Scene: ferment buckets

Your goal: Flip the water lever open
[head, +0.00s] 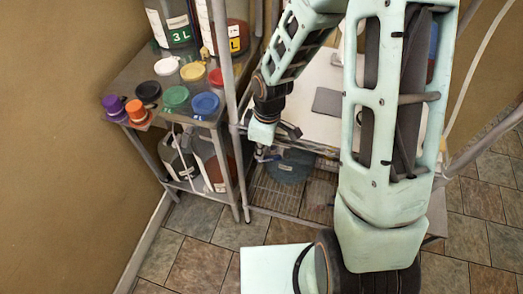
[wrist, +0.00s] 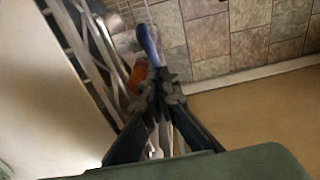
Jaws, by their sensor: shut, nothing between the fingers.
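My gripper (wrist: 160,92) is shut and empty in the wrist view, its dark fingers meeting near the middle. A blue handle (wrist: 148,42), which looks like the water lever, shows just beyond the fingertips. I cannot tell whether the fingers touch it. In the head view my gripper (head: 291,131) is beside the metal rack, below the white top.
A shelf (head: 135,75) at left holds several coloured lids and two labelled containers (head: 173,22); jugs (head: 212,160) stand below. A white top (head: 320,75) is behind my arm. A blue round thing (head: 290,167) sits on the lower rack. Tiled floor lies in front.

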